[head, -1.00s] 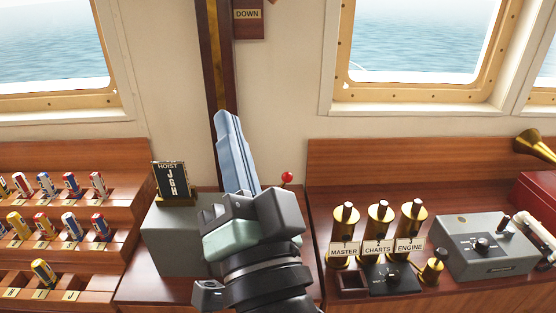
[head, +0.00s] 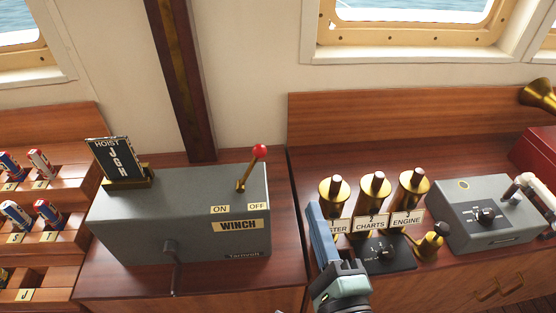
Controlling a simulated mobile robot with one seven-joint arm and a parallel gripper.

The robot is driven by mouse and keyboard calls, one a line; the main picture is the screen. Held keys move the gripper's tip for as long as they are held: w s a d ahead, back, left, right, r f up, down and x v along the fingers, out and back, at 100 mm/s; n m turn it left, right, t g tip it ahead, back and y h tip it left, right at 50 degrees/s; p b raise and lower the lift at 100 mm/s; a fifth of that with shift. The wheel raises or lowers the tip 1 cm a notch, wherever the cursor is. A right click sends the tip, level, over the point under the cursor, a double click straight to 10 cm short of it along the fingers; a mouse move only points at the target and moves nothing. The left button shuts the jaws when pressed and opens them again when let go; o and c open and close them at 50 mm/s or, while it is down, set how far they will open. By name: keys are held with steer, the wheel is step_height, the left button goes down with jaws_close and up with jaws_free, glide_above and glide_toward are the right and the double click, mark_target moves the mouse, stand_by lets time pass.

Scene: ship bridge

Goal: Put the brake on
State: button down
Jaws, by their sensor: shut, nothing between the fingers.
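A grey winch box (head: 200,205) stands on the wooden counter, labelled WINCH, with ON and OFF plates along its top front edge. A brass lever with a red knob (head: 260,152) rises from its top near the right end, leaning right, toward the OFF side. A dark crank (head: 171,262) hangs on the box's front. No label reading brake is legible. My gripper (head: 313,208) is shut and empty, its blue fingers pointing up, to the right of the box and apart from the lever. It partly hides the leftmost brass post's label.
Brass posts (head: 373,190) with labels including CHARTS and ENGINE stand right of the winch, by a black dial panel (head: 385,254). A grey box with a knob (head: 480,208) is further right. A HOIST sign (head: 114,160) stands at the winch's left end. Flag-coloured rolls fill the left rack.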

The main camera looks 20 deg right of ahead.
mark_target(249, 169)
steer(key=shift+w, duration=0.1)
steer(key=w+a+r+p, duration=0.1)
steer(key=w+p, duration=0.3)
steer(key=w, duration=0.7)
steer(key=shift+w+a+r+p, duration=0.15)
steer(key=shift+w+a+p, duration=0.1)
steer(key=shift+p, duration=0.15)
steer(key=shift+r, duration=0.1)
steer(key=shift+a+r+n+p, duration=0.15)
steer(key=shift+a+n+p, duration=0.1)
steer(key=shift+n+p, duration=0.25)
